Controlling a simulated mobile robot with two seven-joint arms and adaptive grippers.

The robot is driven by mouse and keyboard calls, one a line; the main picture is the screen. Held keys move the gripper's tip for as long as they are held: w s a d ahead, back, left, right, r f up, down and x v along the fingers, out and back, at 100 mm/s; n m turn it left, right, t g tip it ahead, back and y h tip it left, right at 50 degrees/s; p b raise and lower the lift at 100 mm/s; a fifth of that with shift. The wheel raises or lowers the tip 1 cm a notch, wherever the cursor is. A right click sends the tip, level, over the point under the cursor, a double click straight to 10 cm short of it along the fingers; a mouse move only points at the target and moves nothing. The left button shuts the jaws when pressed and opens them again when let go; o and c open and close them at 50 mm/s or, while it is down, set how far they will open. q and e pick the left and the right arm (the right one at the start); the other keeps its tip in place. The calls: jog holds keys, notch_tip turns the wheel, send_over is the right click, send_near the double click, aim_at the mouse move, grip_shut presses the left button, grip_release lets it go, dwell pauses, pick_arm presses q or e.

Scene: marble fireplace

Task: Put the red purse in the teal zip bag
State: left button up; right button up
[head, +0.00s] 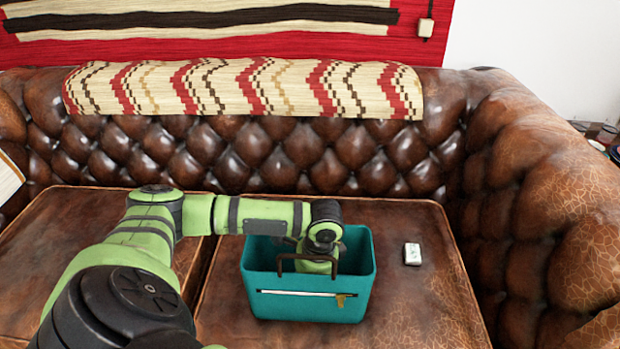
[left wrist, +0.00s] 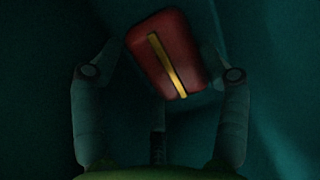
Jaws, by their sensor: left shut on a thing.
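The teal zip bag (head: 308,306) stands open and upright on the brown leather sofa, with a zip line and brass pull on its front and a dark handle. My left arm reaches over it, and the left gripper is down inside, hidden by the bag's front wall in the head view. In the left wrist view the left gripper (left wrist: 162,78) is shut on the red purse (left wrist: 178,42), a small dark red block with a gold strip. Dark teal bag walls (left wrist: 270,50) surround both. Whether the purse touches the bag floor cannot be told.
A small white box (head: 412,254) lies on the sofa seat (head: 425,300) right of the bag. The tufted backrest (head: 330,160) rises behind, with a patterned throw (head: 240,88) over it. The sofa's arm (head: 550,200) bounds the right side.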

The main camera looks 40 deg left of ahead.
pick_arm(q)
notch_tip(320, 180, down, 3)
jog(key=shift+r+b, duration=0.2)
jog(key=shift+b, duration=0.15)
jog(key=shift+f, duration=0.15)
pick_arm(e)
jog(key=shift+w+r, duration=0.15)
jog(key=shift+r, duration=0.45)
jog(key=shift+w+r, duration=0.15)
jog(key=shift+r, duration=0.4)
pick_arm(q)
jog(key=o, duration=1.2)
jog(key=shift+f, duration=0.1)
pick_arm(e)
jog(key=shift+f, duration=0.15)
